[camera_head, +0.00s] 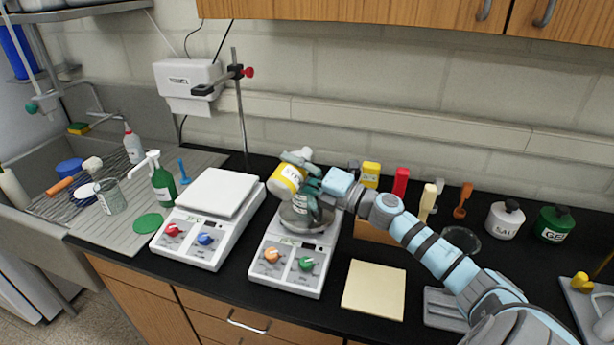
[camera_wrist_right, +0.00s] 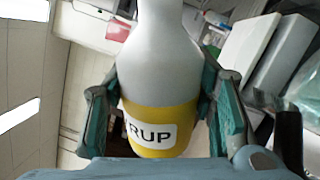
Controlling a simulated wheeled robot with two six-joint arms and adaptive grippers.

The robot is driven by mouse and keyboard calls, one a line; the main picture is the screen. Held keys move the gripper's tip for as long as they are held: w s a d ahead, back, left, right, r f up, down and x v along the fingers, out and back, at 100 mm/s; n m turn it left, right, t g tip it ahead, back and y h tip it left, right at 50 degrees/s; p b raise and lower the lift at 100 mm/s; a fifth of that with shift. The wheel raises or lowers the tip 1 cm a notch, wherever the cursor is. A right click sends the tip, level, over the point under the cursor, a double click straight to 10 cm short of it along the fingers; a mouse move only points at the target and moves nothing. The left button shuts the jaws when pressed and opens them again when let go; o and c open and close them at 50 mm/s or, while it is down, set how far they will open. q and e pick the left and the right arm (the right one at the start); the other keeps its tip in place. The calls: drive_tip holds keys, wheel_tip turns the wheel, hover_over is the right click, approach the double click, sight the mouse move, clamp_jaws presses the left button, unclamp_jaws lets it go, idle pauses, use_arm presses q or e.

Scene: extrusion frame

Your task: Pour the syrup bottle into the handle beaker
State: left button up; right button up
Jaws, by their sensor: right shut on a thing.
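The syrup bottle (camera_head: 284,180), white with a yellow band, is held tilted in my right gripper (camera_head: 308,177) above the right-hand hot plate. In the right wrist view the bottle (camera_wrist_right: 160,70) stands between the two teal fingers of the gripper (camera_wrist_right: 160,115), with the label's end "RUP" readable. Its mouth is cut off at the top of that view. A grey, rounded vessel (camera_head: 293,220) sits on the right-hand hot plate below the gripper, partly hidden by it. It may be the handle beaker; I cannot make out its handle. My left gripper is not in view.
The right-hand hot plate (camera_head: 276,278) has orange and green knobs. Another hot plate (camera_head: 187,241) stands left of it, with a stand rod (camera_head: 240,125) behind. A yellow pad (camera_head: 374,289) lies at the front. Several bottles stand along the back right.

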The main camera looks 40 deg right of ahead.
drive_tip(key=shift+r+m+p, duration=0.2)
drive_tip(key=shift+m+p, duration=0.1)
drive_tip(key=shift+p, duration=0.2)
drive_tip(key=shift+a+r+m+p, duration=0.2)
drive_tip(key=shift+r+m+p, duration=0.1)
drive_tip(key=shift+m+p, duration=0.5)
idle(1.0)
drive_tip(key=shift+f+m+h, duration=0.25)
drive_tip(key=shift+m+h, duration=0.05)
drive_tip(key=shift+m, duration=0.3)
idle(1.9)
